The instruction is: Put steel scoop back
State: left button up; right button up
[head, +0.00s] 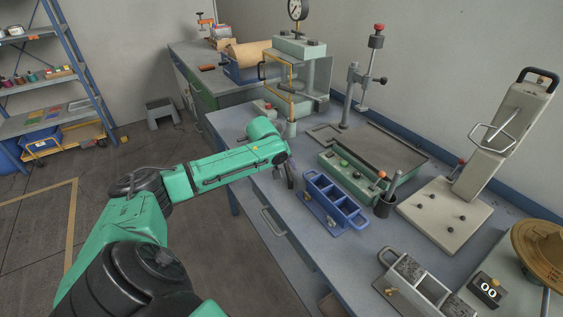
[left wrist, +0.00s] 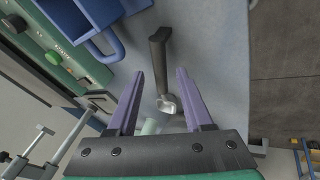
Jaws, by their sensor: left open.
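The steel scoop (left wrist: 158,55) shows in the left wrist view, with a dark handle and a shiny metal end. It lies on the blue-grey bench top, its handle between and beyond my left gripper's fingertips. My left gripper (left wrist: 160,73) is open, its two purple fingers apart on either side of the scoop, not closed on it. In the head view my left gripper (head: 290,180) points down at the bench's front edge, left of the blue compartment tray (head: 343,218). I cannot make out the scoop in the head view. My right gripper is not in view.
The blue tray's handle (left wrist: 112,45) is close to the scoop on the left. Behind the tray is a green control box (head: 340,172). A glass-sided press (head: 300,80) stands further back.

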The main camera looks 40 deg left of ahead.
pick_arm(q)
jog(key=v, duration=1)
jog(key=shift+s+r+b, duration=0.15)
jog(key=shift+r+b, duration=0.15)
jog(key=shift+r, duration=0.05)
